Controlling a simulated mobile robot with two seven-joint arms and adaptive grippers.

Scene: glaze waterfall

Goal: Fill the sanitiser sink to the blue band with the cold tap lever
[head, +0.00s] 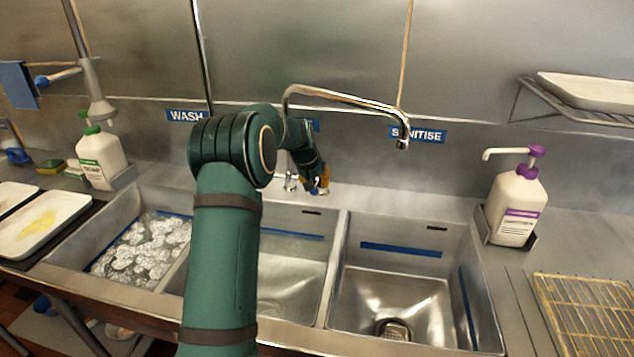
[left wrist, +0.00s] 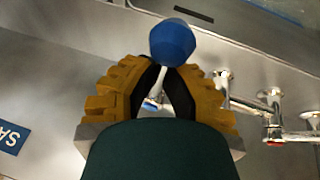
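The sanitiser sink is the right basin (head: 366,285), under the SANITISE label (head: 418,134). Its drain is visible and I see no water standing in it. A blue band (head: 400,250) runs along its walls. The chrome spout (head: 350,99) ends above this basin, with no stream visible. My left gripper (head: 320,186) is at the taps on the back wall. In the left wrist view, the blue knob of the cold tap lever (left wrist: 172,42) is at the fingertips (left wrist: 168,68). The fingers are close together; whether they grip the lever is unclear. My right gripper is not in view.
The middle basin (head: 290,275) is partly hidden by my arm. A purple-topped pump bottle (head: 515,205) and a wire rack (head: 590,310) stand at right. A red-marked tap (left wrist: 272,130) is beside the gripper.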

